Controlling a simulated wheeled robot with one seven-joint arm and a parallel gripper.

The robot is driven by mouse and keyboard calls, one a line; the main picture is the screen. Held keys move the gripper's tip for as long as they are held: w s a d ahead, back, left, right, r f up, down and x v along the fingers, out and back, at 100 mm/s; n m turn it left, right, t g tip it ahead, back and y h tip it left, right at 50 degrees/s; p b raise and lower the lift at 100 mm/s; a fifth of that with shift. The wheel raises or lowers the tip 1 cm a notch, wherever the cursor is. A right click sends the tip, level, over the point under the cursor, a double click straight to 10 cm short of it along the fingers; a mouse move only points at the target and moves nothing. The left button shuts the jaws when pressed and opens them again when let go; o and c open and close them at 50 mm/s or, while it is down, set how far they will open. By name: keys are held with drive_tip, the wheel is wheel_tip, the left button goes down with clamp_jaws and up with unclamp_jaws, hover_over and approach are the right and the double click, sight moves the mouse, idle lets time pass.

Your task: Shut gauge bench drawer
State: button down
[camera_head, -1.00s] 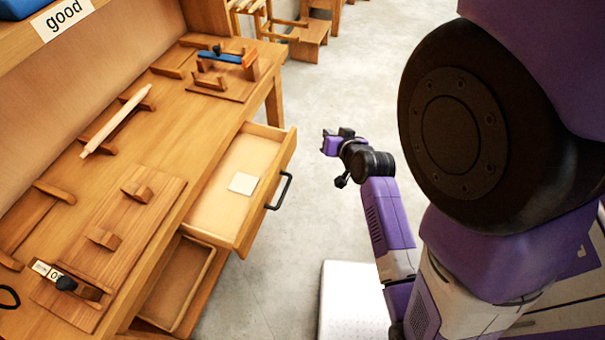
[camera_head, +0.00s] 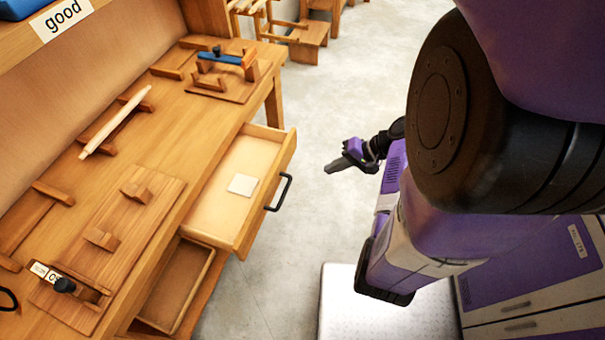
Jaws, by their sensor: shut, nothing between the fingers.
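The gauge bench drawer (camera_head: 222,218) is pulled out from the wooden bench (camera_head: 170,108). A small pale square (camera_head: 242,184) lies inside it. Its front carries a dark bar handle (camera_head: 279,193) facing the open floor. My gripper (camera_head: 331,169) is to the right of the drawer front, apart from the handle, pointing left toward it. Its fingers are together and hold nothing.
An open tray or compartment (camera_head: 182,285) sits below the drawer. The bench top holds wooden fixtures, a pale rod (camera_head: 115,121) and a blue-topped jig (camera_head: 222,58). Grey floor (camera_head: 300,235) is clear between drawer and arm. Wooden stools (camera_head: 306,45) stand at the back.

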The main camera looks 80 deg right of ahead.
drive_tip(key=w+r+p+x, duration=0.1)
drive_tip(key=x, duration=0.9)
drive_tip(key=shift+w, duration=0.65)
drive_tip(key=shift+d+r, duration=0.1)
drive_tip(key=shift+r, duration=0.05)
drive_tip(key=b, duration=0.2)
hover_over(246, 167)
drive_tip(key=s, duration=0.1)
drive_tip(key=shift+s+a, duration=0.2)
drive_tip(key=shift+a, duration=0.05)
drive_tip(key=shift+w+d, duration=0.15)
drive_tip(key=shift+w, duration=0.55)
drive_tip(key=shift+r, duration=0.1)
